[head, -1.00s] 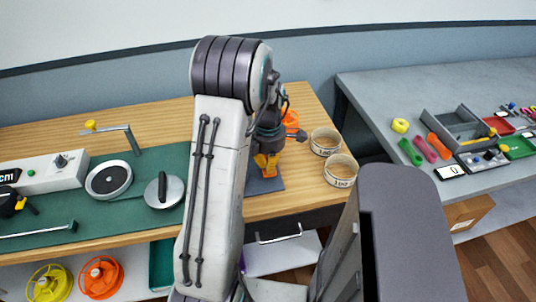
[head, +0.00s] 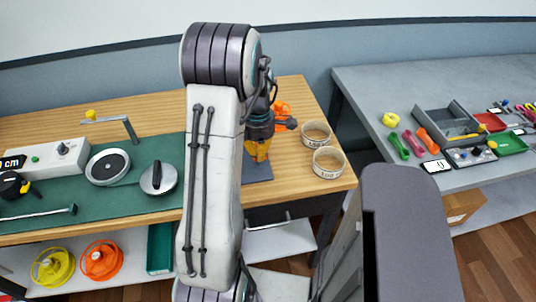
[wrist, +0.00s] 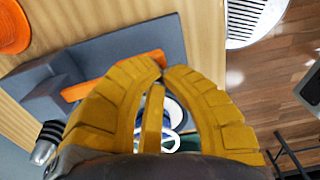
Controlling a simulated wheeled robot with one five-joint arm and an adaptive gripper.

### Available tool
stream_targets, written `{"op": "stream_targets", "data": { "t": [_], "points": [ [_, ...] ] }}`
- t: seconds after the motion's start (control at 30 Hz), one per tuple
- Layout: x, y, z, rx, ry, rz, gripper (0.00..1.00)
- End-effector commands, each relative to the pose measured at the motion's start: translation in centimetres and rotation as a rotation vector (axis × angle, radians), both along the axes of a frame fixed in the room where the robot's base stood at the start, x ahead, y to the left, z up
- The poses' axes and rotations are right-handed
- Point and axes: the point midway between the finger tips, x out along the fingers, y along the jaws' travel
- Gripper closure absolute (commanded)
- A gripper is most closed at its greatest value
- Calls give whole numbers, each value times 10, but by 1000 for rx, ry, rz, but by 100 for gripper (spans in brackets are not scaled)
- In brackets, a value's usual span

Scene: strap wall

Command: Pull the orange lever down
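The orange lever (wrist: 112,75) shows in the wrist view as a bar along a grey mount (wrist: 125,47). Its right end reaches beside the tips of my yellow-fingered gripper (wrist: 167,71). My fingers converge with their tips almost together, and I see nothing held between them. I cannot tell whether they touch the lever. In the head view my gripper (head: 258,152) is over the mount's grey plate (head: 258,172) at the right part of the wooden bench, and the lever is hidden there behind my gripper and arm.
An orange wheel (head: 283,110) stands behind my gripper. Two round tins (head: 328,162) sit to its right near the bench edge. A green mat (head: 130,200) with a round dial and a lidded disc lies left. A grey table (head: 370,90) with small items stands right.

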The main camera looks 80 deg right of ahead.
Motion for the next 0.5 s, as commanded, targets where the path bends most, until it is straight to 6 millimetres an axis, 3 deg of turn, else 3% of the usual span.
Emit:
{"op": "stream_targets", "data": {
  "t": [0.5],
  "points": [
    [-16, 31, 71, -7, 0, -4, 100]
  ]
}}
